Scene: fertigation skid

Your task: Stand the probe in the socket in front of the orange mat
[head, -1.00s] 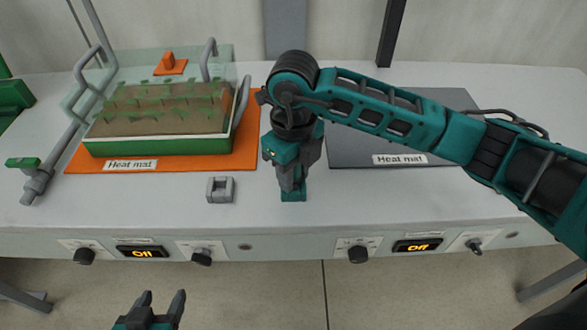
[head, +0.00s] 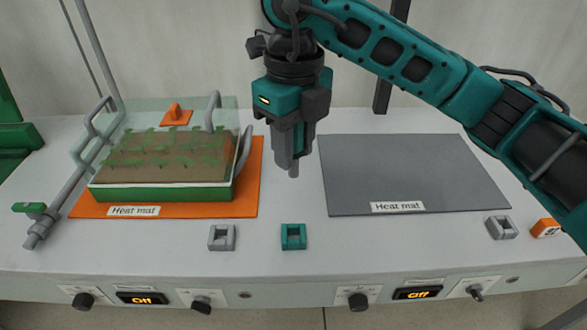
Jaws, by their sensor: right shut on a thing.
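My right gripper (head: 293,160) is above the bench, between the two mats, shut on the probe, which is mostly hidden by the fingers. Only a narrow grey piece (head: 293,171), likely its lower end, shows at the fingertips. It hangs upright, clear of everything below. A teal socket (head: 293,244) stands on the bench below and nearer than the gripper; its opening looks empty. A grey socket (head: 222,244) stands in front of the orange mat (head: 248,190), left of the teal one, and also looks empty. My left gripper is out of view.
A clear-covered seedling tray (head: 160,193) stands on the orange mat. A grey mat (head: 410,175) lies bare at the right. Another grey socket (head: 501,228) and an orange block (head: 545,228) are at the far right. Knobs and displays line the bench front.

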